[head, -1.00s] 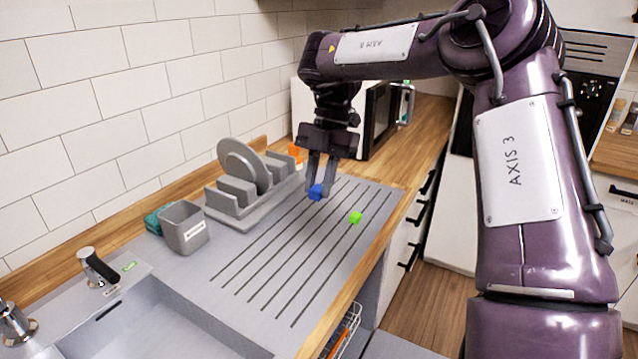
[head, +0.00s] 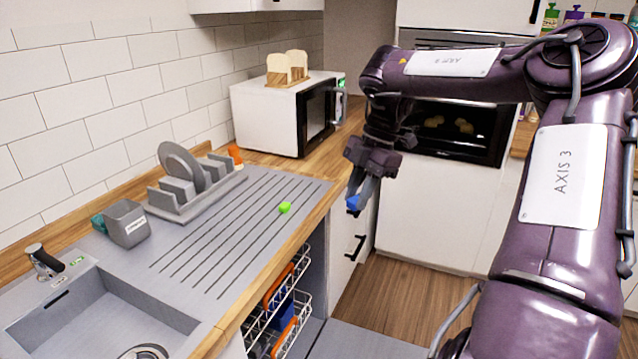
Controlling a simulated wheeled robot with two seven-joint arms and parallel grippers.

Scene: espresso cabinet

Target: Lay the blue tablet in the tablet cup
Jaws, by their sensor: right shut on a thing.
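The fingers point down, and in the picture the tablet appears just to the right of the counter's front edge, in front of the white cabinets. I cannot make out a tablet cup for certain. A grey open container (head: 127,224) with a white label stands on the counter at the left, but its label is too small to read. My left gripper is not in view.
A dish rack (head: 190,192) with plates stands behind. Below the counter, wire racks (head: 292,312) hold orange and blue items, beside a flat grey panel (head: 365,343). A sink (head: 110,310) is at lower left.

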